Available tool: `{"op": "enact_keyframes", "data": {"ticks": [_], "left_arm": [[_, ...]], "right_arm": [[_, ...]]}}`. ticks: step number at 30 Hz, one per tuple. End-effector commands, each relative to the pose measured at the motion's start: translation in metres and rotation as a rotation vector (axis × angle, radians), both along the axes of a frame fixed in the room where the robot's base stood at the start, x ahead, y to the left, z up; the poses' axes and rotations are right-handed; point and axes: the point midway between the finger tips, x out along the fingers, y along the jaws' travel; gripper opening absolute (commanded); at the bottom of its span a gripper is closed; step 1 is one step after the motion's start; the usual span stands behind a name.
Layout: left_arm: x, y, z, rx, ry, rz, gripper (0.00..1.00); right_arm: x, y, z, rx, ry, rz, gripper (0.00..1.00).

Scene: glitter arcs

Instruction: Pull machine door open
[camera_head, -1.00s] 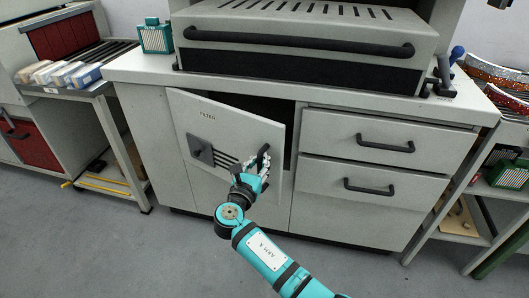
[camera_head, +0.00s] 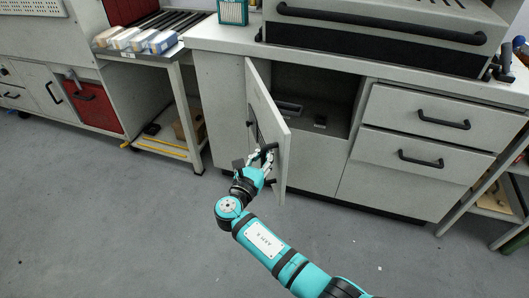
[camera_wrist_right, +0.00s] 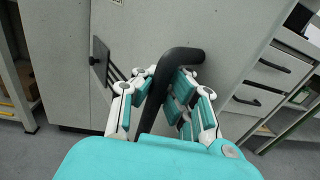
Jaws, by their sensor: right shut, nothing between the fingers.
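The light grey machine door (camera_head: 262,105) stands well open at the lower left of the machine in the head view, swung out toward me. The dark inside of the compartment (camera_head: 335,95) shows behind it. The door's black handle (camera_wrist_right: 183,54) is large in the right wrist view. My right gripper (camera_head: 264,160) is at the free edge of the door by the handle. In the right wrist view its fingers (camera_wrist_right: 166,82) lie on both sides of the handle, shut, with nothing pinched between the tips. My left gripper is out of view.
Two drawers (camera_head: 412,138) are right of the compartment. A side table (camera_head: 178,62) with several wrapped blocks stands at the left. A red bin front (camera_head: 98,108) is further left. The grey floor (camera_head: 130,220) in front is clear.

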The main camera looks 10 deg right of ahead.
Motion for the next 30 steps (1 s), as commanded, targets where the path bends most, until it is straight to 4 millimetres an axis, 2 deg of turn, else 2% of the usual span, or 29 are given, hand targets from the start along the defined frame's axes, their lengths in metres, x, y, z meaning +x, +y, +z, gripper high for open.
{"op": "enact_keyframes", "data": {"ticks": [1,14,23,30], "left_arm": [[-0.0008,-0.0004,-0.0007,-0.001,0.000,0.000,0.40],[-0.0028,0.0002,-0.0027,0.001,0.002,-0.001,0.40],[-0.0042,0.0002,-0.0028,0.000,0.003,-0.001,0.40],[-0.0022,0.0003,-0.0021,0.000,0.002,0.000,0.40]], "right_arm": [[-0.0047,0.0007,-0.0070,-0.004,0.015,-0.005,0.00],[-0.0044,0.0018,-0.0078,-0.001,0.015,-0.004,0.00],[-0.0027,0.0012,-0.0052,0.000,0.009,-0.003,0.36],[-0.0018,0.0009,-0.0036,0.001,0.007,-0.002,0.38]]}}
